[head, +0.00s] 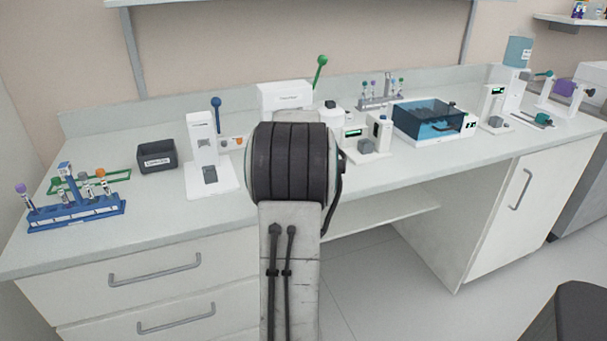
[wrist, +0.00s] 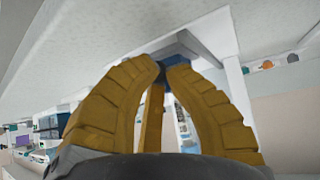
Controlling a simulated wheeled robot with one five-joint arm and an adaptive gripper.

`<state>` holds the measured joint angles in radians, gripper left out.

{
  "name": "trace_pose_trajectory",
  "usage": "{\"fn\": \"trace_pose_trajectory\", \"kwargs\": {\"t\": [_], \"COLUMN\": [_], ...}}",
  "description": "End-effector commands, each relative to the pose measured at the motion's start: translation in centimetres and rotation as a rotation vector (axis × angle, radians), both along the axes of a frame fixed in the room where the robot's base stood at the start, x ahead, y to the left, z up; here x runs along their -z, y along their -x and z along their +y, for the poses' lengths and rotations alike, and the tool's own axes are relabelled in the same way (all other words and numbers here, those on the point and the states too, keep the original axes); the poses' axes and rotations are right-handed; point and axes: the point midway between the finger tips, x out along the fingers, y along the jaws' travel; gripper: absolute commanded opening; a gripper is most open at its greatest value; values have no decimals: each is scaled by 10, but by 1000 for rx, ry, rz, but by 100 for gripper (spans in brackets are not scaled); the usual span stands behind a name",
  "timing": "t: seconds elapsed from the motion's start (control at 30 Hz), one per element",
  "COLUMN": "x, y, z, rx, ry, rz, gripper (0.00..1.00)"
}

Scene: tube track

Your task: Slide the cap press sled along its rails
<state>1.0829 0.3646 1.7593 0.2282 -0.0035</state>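A blue-grey block (wrist: 184,43) lies just beyond the tips, by a white upright (wrist: 238,85). A small dark blue part shows between the tips; I cannot tell whether they touch or grip it. In the head view my arm hides my gripper. A white press-like stand (head: 203,142) with a blue-knobbed lever has a grey block (head: 209,174) on its base. I cannot tell for certain which block is the cap press sled.
A blue tube rack (head: 75,213) and a dark box (head: 156,158) stand on the left of the bench. A white device (head: 285,95) with a green-knobbed lever is partly behind my arm. A smoked-lid box (head: 428,120) stands to the right. The front bench edge is mostly clear.

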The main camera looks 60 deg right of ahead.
Motion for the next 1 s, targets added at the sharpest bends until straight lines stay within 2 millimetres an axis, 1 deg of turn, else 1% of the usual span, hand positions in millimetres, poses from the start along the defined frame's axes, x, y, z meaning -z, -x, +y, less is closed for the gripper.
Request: {"fn": "trace_pose_trajectory", "kwargs": {"t": [0.03,0.47,0.8,1.0], "x": [9,9,5,3], "y": [3,4,2,1], "z": [2,2,1,1], "rx": [4,5,3,1], "ry": [-19,-20,-12,-8], "rz": [9,10,7,4], "gripper": [0,1,30,30]}}
